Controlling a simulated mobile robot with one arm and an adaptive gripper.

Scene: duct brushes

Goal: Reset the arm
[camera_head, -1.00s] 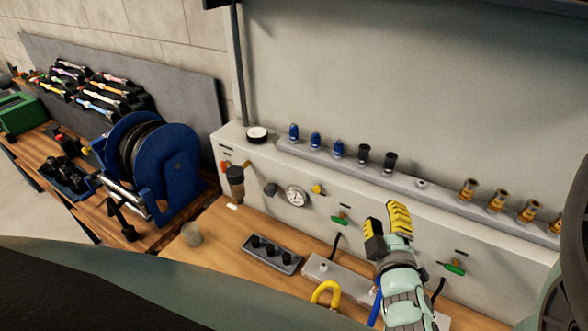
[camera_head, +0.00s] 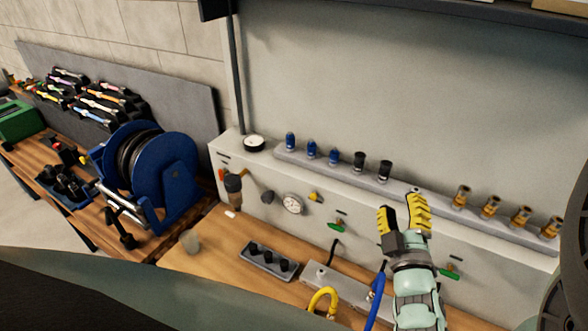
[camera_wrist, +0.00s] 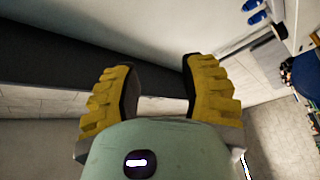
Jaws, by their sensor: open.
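My gripper (camera_head: 402,214) has yellow ridged finger pads and a pale green wrist.
A grey ledge (camera_head: 440,203) carries blue, black and brass fittings behind my gripper. A blue hose (camera_head: 376,300) and a yellow hose (camera_head: 322,300) rise near the bench front.

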